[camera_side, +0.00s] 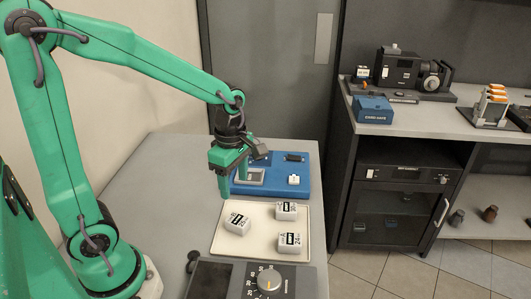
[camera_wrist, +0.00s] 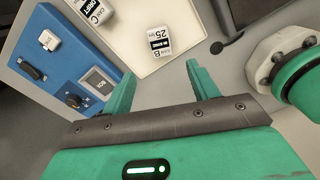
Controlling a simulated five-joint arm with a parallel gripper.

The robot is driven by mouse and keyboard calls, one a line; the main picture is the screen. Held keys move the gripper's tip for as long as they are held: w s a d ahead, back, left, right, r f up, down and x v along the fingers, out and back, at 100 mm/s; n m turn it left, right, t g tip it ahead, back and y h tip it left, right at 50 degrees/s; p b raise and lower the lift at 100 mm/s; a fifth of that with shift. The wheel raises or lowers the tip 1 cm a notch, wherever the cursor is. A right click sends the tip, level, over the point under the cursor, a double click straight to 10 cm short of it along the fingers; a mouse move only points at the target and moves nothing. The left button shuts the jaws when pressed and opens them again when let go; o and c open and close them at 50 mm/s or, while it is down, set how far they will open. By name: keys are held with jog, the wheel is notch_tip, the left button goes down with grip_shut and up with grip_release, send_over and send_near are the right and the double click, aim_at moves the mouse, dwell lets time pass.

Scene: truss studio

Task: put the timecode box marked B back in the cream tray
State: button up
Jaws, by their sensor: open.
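The timecode box marked B (camera_side: 237,222) is white with a dark label and sits turned at an angle in the left part of the cream tray (camera_side: 262,250). In the wrist view box B (camera_wrist: 161,42) shows its B and 25 inside the rim of the cream tray (camera_wrist: 182,10), ahead of the fingers. My gripper (camera_side: 237,183) is open and empty, above the table at the tray's far left side and apart from the box. In the wrist view my gripper (camera_wrist: 161,80) spreads its two green fingers with nothing between them.
Two more white boxes, one at the back (camera_side: 286,210) and one at the right (camera_side: 291,243), share the tray. A blue board (camera_side: 270,187) with fittings lies behind it. A dark panel with a dial (camera_side: 268,279) stands in front. Bare table lies left.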

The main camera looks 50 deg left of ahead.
jog(key=shift+r, duration=0.1)
jog(key=s+r+m+t, duration=0.2)
jog(key=s+r+m, duration=0.2)
jog(key=m, duration=0.7)
jog(key=s+r+m+t, duration=0.3)
jog(key=s+r+m, duration=0.2)
jog(key=m, duration=0.6)
jog(key=shift+d+r+t, duration=0.3)
jog(key=shift+r, duration=0.35)
dwell(0.3)
